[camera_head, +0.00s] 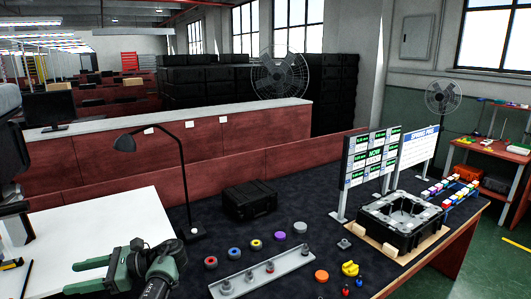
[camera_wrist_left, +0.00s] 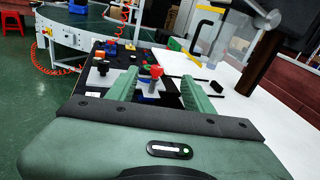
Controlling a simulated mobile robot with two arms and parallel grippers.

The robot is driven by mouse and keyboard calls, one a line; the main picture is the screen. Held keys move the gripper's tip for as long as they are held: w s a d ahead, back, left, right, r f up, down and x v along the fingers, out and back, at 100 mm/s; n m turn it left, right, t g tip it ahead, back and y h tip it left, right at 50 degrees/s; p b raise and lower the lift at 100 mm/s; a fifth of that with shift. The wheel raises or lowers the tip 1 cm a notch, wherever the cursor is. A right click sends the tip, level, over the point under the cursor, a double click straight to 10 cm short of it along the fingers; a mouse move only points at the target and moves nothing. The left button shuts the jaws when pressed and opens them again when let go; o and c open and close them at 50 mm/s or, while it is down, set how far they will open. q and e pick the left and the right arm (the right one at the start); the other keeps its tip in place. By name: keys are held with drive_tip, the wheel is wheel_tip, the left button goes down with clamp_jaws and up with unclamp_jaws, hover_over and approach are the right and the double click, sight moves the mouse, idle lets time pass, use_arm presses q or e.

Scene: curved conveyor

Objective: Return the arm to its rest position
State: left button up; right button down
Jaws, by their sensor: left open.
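My left gripper (camera_head: 74,277) is green and shows low at the left of the head view, in front of the white tabletop (camera_head: 115,225). Its two fingers point left and stand apart. In the left wrist view the open gripper (camera_wrist_left: 160,78) has no object clamped between its fingers. A red-topped part (camera_wrist_left: 156,71) shows between the fingers, beyond them on a dark surface. My right gripper is not in view.
A black desk lamp (camera_head: 184,170) stands beside the white tabletop. The dark table holds a black case (camera_head: 250,199), a grey rail with pegs (camera_head: 262,275), coloured rings and a black fixture (camera_head: 398,222). The wrist view shows a conveyor (camera_wrist_left: 85,30).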

use_arm(q)
drive_tip(key=s+d+f+n+t+h, duration=0.35)
drive_tip(key=s+f, duration=0.45)
drive_tip(key=f, duration=0.4)
drive_tip(key=s+d+f+n+t+h, duration=0.2)
drive_tip(key=s+d+f+h, duration=0.4)
drive_tip(key=f, duration=0.6)
drive_tip(key=s+d+r+n+t+h, duration=0.1)
drive_tip(key=s+d+r+n+h, duration=0.25)
drive_tip(key=s+d, duration=0.45)
drive_tip(key=s+d+r+n+t+h, duration=0.2)
drive_tip(key=s+d+n+h, duration=0.15)
drive_tip(key=s+d, duration=0.5)
wheel_tip(320, 180, down, 30)
drive_tip(key=s+a+g+b, duration=0.2)
drive_tip(key=b, duration=0.3)
drive_tip(key=s+a+f+b, duration=0.1)
drive_tip(key=s+f+b, duration=0.1)
drive_tip(key=s+f, duration=0.6)
drive_tip(key=s+a+f+m+b, duration=0.1)
drive_tip(key=s+f+b, duration=0.2)
drive_tip(key=s+f, duration=0.6)
wheel_tip(320, 180, down, 5)
drive_tip(key=shift+s+a+f+g, duration=0.2)
drive_tip(key=shift+s+a+g, duration=0.1)
drive_tip(key=shift+g, duration=0.15)
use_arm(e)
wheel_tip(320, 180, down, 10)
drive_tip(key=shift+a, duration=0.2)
